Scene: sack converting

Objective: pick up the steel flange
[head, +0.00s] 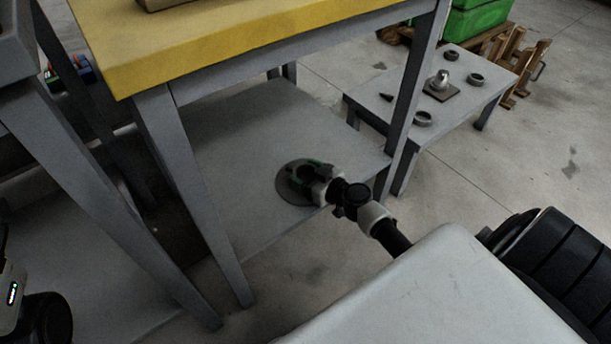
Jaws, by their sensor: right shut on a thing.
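The steel flange (285,192) is a flat grey disc at the lower shelf of the yellow-topped table. My right gripper (304,175) reaches in from the lower right and is shut on the flange, covering much of its middle and right side. I cannot tell whether the flange rests on the shelf or is slightly raised. Part of my left arm shows at the lower left edge, but its gripper is out of view.
The yellow tabletop (210,45) overhangs the grey lower shelf (250,115), with legs on both sides of my right gripper. A low grey table (400,90) with several small metal parts stands behind right. A green crate (475,22) is beyond.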

